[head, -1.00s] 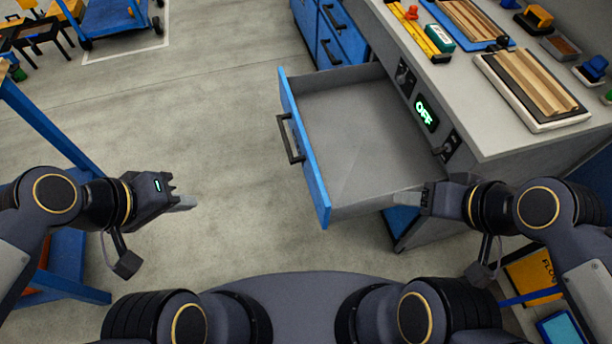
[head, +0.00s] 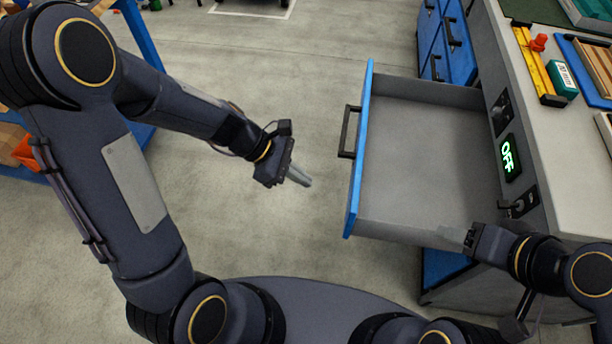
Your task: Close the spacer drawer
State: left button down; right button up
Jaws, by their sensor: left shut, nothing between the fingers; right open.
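The spacer drawer (head: 425,165) is pulled well out of the grey bench and looks empty. Its blue front (head: 361,150) faces left and carries a black bar handle (head: 348,132). My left gripper (head: 303,178) is shut and empty, a short way to the left of the blue front and apart from it, a little nearer than the handle. My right gripper (head: 453,236) is open at the near side wall of the drawer, close to the bench. I cannot tell whether it touches the wall.
The bench (head: 560,185) on the right has a panel with a lit OFF display (head: 509,157) and a switch. A yellow level (head: 538,65) and a teal box (head: 562,79) lie on top. Blue drawers (head: 446,45) stand behind. The floor left of the drawer is clear.

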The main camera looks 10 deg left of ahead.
pick_arm(q)
jog(key=d+f+b, duration=0.2)
jog(key=d+f, duration=0.3)
jog(key=d, duration=0.4)
pick_arm(e)
notch_tip(320, 180, down, 2)
jog(key=shift+f, duration=0.2)
